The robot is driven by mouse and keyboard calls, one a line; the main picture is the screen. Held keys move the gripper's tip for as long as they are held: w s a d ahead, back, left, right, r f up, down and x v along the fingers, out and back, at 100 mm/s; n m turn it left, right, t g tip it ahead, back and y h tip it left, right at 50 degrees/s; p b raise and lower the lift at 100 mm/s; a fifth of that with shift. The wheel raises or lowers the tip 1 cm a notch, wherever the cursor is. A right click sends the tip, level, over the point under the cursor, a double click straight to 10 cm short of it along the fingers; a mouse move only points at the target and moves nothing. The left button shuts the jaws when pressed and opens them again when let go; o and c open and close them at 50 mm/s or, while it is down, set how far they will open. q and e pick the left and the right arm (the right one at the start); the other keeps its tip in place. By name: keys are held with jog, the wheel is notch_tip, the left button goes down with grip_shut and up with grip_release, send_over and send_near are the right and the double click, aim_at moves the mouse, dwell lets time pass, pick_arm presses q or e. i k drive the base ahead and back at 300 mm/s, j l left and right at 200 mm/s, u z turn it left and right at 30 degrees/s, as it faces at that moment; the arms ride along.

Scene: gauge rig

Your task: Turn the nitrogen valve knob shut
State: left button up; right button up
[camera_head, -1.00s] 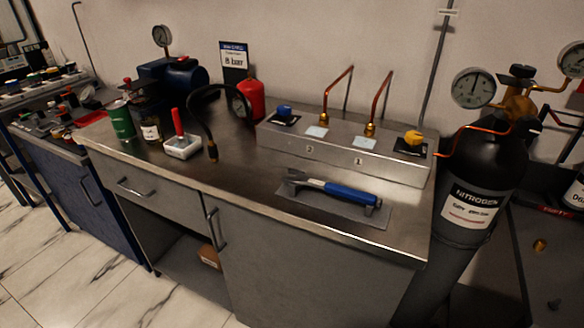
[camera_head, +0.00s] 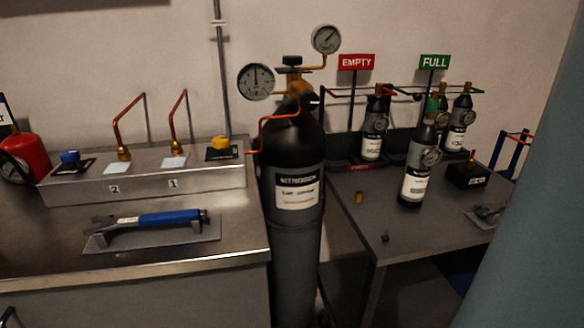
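The nitrogen cylinder (camera_head: 292,225) is tall and black with a white label reading NITROGEN. It stands upright between the metal bench and the grey table. On top is a brass valve and regulator with a black knob (camera_head: 291,60). A round gauge (camera_head: 256,82) sits to its left and another gauge (camera_head: 326,39) to its upper right. A dark round part (camera_head: 309,101) shows at the right of the valve; I cannot tell whether it is a second knob. Neither of my grippers shows in the head view.
The bench (camera_head: 235,232) at left holds a blue-handled tool (camera_head: 160,218) on a grey holder and a raised block (camera_head: 150,183) with copper pipes. The grey table (camera_head: 350,210) at right holds several small bottles below EMPTY (camera_head: 356,62) and FULL (camera_head: 434,62) signs. A blue-grey surface fills the right edge.

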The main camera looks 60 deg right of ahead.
aim_at(291, 61)
jog(key=z, duration=1.8)
